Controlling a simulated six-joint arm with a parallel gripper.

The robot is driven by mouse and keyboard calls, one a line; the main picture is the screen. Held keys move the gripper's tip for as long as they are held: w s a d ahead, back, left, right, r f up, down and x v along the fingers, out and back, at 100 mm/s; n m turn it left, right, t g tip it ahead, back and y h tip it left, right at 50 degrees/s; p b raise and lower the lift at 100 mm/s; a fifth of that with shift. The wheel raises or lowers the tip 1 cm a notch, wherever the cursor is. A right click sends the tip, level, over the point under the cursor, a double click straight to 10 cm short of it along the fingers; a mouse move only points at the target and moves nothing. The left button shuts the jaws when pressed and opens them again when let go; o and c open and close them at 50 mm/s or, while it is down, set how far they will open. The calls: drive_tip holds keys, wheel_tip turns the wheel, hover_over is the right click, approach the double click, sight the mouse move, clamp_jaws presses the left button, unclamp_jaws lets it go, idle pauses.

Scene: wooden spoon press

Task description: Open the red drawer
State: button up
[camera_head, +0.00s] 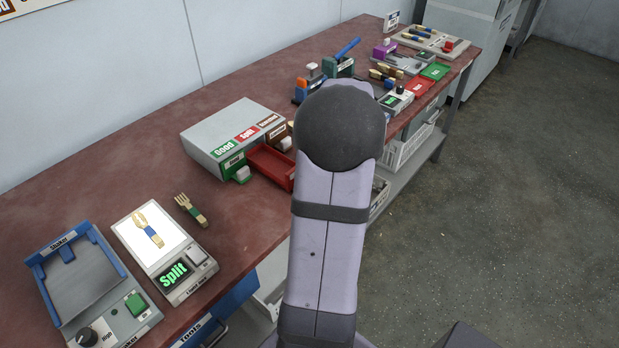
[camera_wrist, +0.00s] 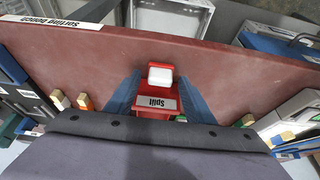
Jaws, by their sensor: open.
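The grey drawer unit (camera_head: 215,135) stands on the bench with green, red and brown label plates on top. Its red drawer (camera_head: 268,164) is pulled out, and its open tray shows in the head view; my arm hides its front end. In the wrist view the red drawer's front (camera_wrist: 157,105) carries an upside-down "Split" label (camera_wrist: 157,102) and a white handle (camera_wrist: 160,76). My gripper (camera_wrist: 160,82) is open, its blue fingers on either side of the handle with gaps visible. The head view hides the gripper behind the arm.
The green drawer's handle (camera_head: 242,173) and the brown drawer's handle (camera_head: 284,144) flank the red drawer. A scale reading "Split" (camera_head: 165,250) holds a spoon-like piece (camera_head: 148,231); a fork (camera_head: 190,209) lies beside it. A blue-edged shaker (camera_head: 90,285) stands at left.

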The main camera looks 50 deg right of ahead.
drive_tip(key=v, duration=0.7)
drive_tip(key=shift+r+b, duration=0.15)
drive_tip(key=shift+b, duration=0.15)
drive_tip(key=shift+s, duration=0.1)
drive_tip(key=s+a+f+m+g+p, duration=0.1)
drive_tip(key=s+a+f+m+g, duration=0.2)
drive_tip(key=s+a+f+m, duration=0.7)
drive_tip(key=w+a+r+n+p, duration=0.1)
drive_tip(key=a+r+n+p, duration=0.2)
drive_tip(key=a, duration=0.5)
drive_tip(key=w+a+r+n+g+p, duration=0.1)
drive_tip(key=w+a+r+n+p, duration=0.1)
drive_tip(key=a, duration=0.6)
drive_tip(key=w+a+r+n+p, duration=0.1)
drive_tip(key=a+r+n+p, duration=0.4)
drive_tip(key=a, duration=0.3)
drive_tip(key=shift+w+r, duration=0.4)
drive_tip(key=shift+r, duration=0.2)
